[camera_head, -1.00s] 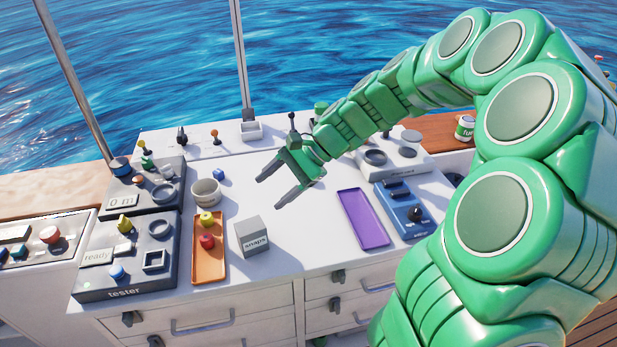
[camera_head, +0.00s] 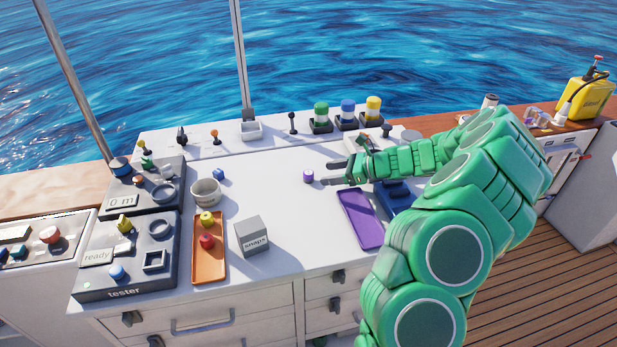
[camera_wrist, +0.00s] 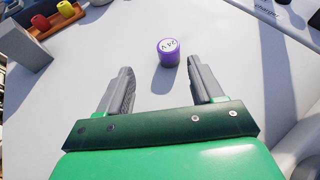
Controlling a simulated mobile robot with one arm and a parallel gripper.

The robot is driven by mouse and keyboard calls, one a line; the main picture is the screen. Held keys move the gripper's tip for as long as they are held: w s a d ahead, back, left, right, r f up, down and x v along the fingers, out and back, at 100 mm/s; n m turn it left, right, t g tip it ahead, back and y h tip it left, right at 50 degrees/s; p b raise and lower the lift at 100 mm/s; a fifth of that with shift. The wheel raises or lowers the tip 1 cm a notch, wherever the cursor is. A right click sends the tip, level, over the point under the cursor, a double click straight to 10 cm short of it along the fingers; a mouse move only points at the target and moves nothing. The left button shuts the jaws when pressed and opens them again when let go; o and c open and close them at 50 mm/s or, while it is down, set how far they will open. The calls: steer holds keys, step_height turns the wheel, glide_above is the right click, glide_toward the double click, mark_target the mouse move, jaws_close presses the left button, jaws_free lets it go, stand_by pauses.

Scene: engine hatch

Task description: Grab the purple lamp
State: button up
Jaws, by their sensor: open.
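The purple lamp (camera_head: 308,176) is a small purple cylinder standing upright on the white counter, right of its middle. In the wrist view the lamp (camera_wrist: 168,52) shows a pale top marked "24 V". My gripper (camera_head: 326,172) is open and empty, low over the counter just right of the lamp. In the wrist view the lamp lies ahead of my gripper (camera_wrist: 160,78), slightly beyond the fingertips and nearer the right finger. Neither finger visibly touches it.
A purple tray (camera_head: 362,220) lies in front of my arm, and a blue device (camera_head: 398,198) is partly hidden under it. A grey "snaps" box (camera_head: 252,236) and an orange tray (camera_head: 209,262) stand to the left. The counter around the lamp is clear.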

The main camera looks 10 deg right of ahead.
mark_target(313, 173)
steer(key=shift+w+d+f+m, duration=0.3)
steer(key=shift+d+f, duration=0.2)
steer(key=shift+d, duration=0.1)
steer(key=shift+r+x, duration=0.1)
steer(key=shift+x, duration=1.8)
steer(key=shift+r+x, duration=0.15)
steer(key=shift+x, duration=1.8)
steer(key=shift+w, duration=0.1)
steer(key=c, duration=1.1)
steer(key=shift+r, duration=0.15)
